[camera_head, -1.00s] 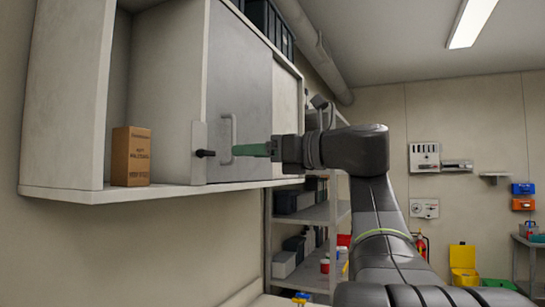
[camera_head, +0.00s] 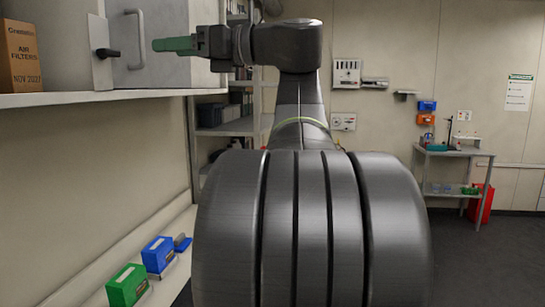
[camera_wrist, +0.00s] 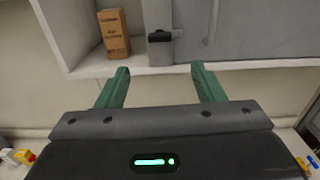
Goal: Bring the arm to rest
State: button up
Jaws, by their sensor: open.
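My gripper (camera_head: 174,44) is at the upper left of the head view, with its green fingers pointing left towards the wall cabinet's front. In the wrist view my gripper (camera_wrist: 156,88) shows two green fingers spread wide apart with nothing between them. Past the fingertips are the cabinet's shelf edge (camera_wrist: 150,70) and a dark latch (camera_wrist: 159,36) on the cabinet. The gripper looks apart from the cabinet. My arm reaches forward and up from the bottom middle of the head view.
A brown air filter box (camera_head: 21,56) stands in the open part of the cabinet beside the door handle (camera_head: 135,40). Below, a green box (camera_head: 127,285) and a blue box (camera_head: 158,254) sit on a counter. A grey table (camera_head: 455,152) stands far right; the floor before it is clear.

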aim_at(114, 53)
jog(key=a+p, duration=0.1)
jog(key=a, duration=0.3)
jog(key=a+p, duration=0.1)
jog(key=a, duration=0.4)
jog(key=w+a+p, duration=0.1)
jog(key=a, duration=0.3)
jog(key=shift+w+a, duration=0.1)
jog(key=shift+a, duration=0.2)
jog(key=shift+d, duration=0.1)
